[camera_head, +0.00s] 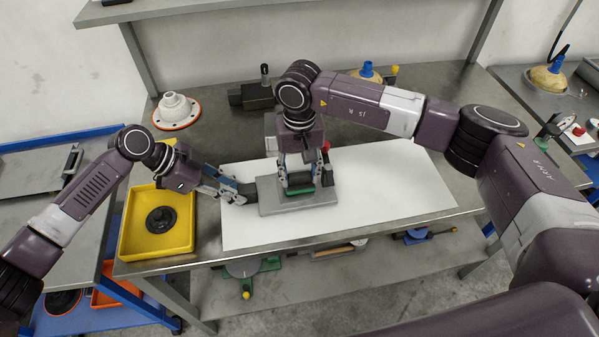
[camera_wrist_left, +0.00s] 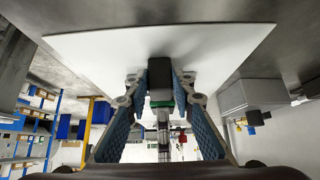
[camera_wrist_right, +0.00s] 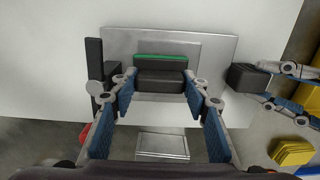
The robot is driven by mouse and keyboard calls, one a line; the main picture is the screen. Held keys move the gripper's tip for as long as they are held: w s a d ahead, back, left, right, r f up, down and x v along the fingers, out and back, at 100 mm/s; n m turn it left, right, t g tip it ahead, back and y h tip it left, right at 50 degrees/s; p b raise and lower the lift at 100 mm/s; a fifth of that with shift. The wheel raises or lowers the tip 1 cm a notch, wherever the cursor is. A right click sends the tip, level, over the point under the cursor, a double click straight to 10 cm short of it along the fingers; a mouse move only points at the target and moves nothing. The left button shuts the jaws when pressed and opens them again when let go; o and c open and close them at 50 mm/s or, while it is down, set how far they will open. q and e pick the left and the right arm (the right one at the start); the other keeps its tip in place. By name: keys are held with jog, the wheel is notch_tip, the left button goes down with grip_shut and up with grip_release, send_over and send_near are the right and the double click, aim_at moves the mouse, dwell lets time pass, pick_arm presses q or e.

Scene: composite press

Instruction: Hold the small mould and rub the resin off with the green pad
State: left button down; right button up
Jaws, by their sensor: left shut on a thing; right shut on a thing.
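The small mould (camera_head: 268,202) is a flat grey metal plate with a raised middle and black end handles, lying on the white sheet (camera_head: 400,190). My left gripper (camera_head: 238,194) is shut on its black left-end handle, which also shows in the right wrist view (camera_wrist_right: 245,78). My right gripper (camera_head: 301,188) points down over the mould's middle, shut on the dark block of the green pad (camera_wrist_right: 160,77). A thin green strip shows along the pad's edge. The pad appears to rest on the raised face; contact is hidden. No resin can be made out.
A yellow tray (camera_head: 128,233) with a black round part (camera_head: 161,219) stands at the bench's left. A white flanged part (camera_head: 177,110) and a dark clamp-like device (camera_head: 252,95) stand behind. A grey block (camera_wrist_right: 162,146) is just behind the mould. The sheet's right side is clear.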

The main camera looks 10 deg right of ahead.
jog(key=shift+f, duration=0.15)
jog(key=shift+a, duration=1.2)
jog(key=shift+d, duration=0.1)
